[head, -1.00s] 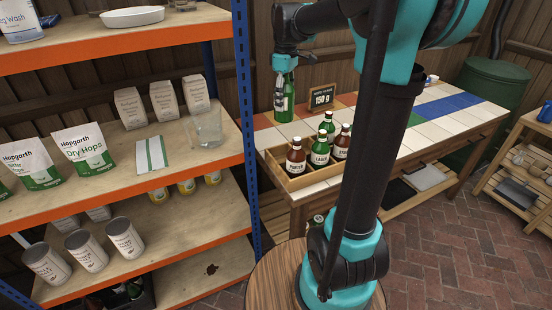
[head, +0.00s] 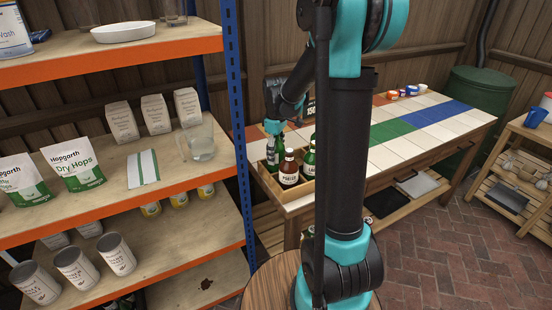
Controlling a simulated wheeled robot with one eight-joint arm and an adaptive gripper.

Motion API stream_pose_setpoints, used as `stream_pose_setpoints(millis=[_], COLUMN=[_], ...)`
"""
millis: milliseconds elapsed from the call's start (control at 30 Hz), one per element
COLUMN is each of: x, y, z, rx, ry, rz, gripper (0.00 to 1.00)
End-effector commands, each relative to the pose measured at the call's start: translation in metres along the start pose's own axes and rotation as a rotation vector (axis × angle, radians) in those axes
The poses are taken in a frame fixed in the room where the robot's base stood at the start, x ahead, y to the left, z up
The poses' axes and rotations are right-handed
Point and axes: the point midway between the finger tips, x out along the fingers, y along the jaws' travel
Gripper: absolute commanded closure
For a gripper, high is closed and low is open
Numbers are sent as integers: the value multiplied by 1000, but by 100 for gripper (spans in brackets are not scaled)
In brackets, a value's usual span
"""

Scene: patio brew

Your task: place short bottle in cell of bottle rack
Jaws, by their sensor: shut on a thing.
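My gripper (head: 273,130) is shut on the upper part of a green bottle (head: 271,152) and holds it upright at the left part of the wooden bottle rack (head: 266,186). The bottle's lower end is hidden by the rack's wall and the brown bottle, so I cannot tell whether it touches the cell floor. A brown bottle with a white label (head: 288,172) stands in the rack just right of the held bottle. A green bottle (head: 309,161) stands behind it to the right, partly hidden by my arm. The rack's right side is hidden by my arm.
The rack stands on a tiled bench (head: 400,148) with clear tiles to the right. A blue-posted shelf (head: 238,120) with bags, cans and a glass jug (head: 201,141) stands close on the left. Small jars (head: 400,91) sit at the bench's back. A dark sign is partly hidden behind my arm.

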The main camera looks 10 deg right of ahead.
Motion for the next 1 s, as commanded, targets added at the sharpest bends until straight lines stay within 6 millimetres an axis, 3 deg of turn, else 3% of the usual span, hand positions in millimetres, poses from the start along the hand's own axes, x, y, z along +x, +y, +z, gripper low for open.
stream_pose_setpoints(millis=[200,567,600,767,1000], x=[21,24,25,24,24], y=[0,0,0,0,0], z=[0,0,0,0,0], rx=[0,0,0,0,0], ry=[0,0,0,0,0], rz=[0,0,0,0,0], gripper=[95,95,41,22,22])
